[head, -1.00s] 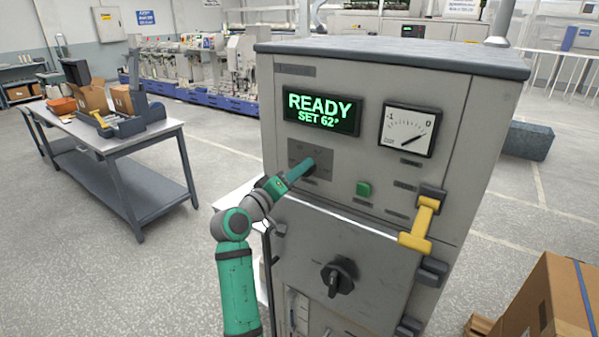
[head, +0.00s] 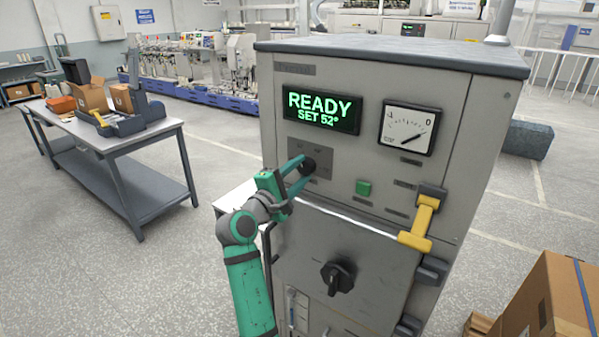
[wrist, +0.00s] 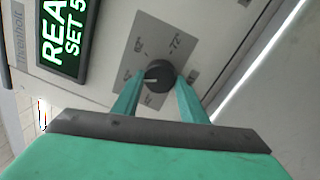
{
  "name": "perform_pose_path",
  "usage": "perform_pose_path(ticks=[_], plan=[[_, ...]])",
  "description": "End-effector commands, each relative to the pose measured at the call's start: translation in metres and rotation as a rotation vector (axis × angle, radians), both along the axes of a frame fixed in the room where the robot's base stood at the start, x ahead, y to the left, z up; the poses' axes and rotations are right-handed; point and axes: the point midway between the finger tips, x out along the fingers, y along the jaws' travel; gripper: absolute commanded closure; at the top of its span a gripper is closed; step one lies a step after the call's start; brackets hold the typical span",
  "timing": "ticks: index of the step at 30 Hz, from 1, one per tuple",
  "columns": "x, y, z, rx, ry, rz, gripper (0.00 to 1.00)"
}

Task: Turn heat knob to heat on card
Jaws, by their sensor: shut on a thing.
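The heat knob (head: 309,165) is a small black round knob on a grey marked plate on the front of the grey cabinet. In the wrist view the knob (wrist: 155,72) sits between my two green fingers, with a pale pointer mark toward the left. My gripper (head: 301,168) is shut on the knob, and its fingers hide part of it in the head view. The display (head: 321,108) reads READY and SET 52°. I cannot make out a heat card in these views.
A yellow-handled lever (head: 422,222) and a green button (head: 363,188) are right of the knob. A dial gauge (head: 408,129) is above them and a black door knob (head: 338,277) below. A workbench (head: 110,142) stands at left, a cardboard box (head: 548,305) at lower right.

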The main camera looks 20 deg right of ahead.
Motion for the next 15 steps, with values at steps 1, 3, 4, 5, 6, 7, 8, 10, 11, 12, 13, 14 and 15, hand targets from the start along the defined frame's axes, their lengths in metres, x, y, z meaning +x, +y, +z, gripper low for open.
perform_pose_path(ticks=[1,3,4,5,6,7,8,10,11,12,13,14,15], plan=[[0.0,-0.0005,-0.0007,-0.027,0.036,0.001,0.83],[0.0,-0.0002,-0.001,-0.068,0.089,0.002,0.83],[-0.0001,0.0,-0.001,-0.086,0.111,0.002,0.83],[-0.0002,-0.0002,-0.0011,-0.103,0.133,0.001,0.83],[-0.0004,-0.0007,-0.0011,-0.125,0.163,0.001,0.83],[-0.0006,-0.0008,-0.0012,-0.143,0.186,0.001,0.83],[-0.0005,-0.0008,-0.0012,-0.161,0.208,0.001,0.83],[-0.0004,-0.0003,-0.0012,-0.202,0.26,0.002,0.83],[-0.0006,-0.0006,-0.0013,-0.22,0.283,0.002,0.83],[-0.0008,-0.001,-0.0014,-0.243,0.313,0.001,0.83],[-0.0008,-0.0012,-0.0015,-0.26,0.335,0.001,0.83],[-0.0008,-0.0012,-0.0017,-0.278,0.358,0.001,0.84],[-0.0008,-0.0015,-0.0017,-0.301,0.388,0.003,0.83]])
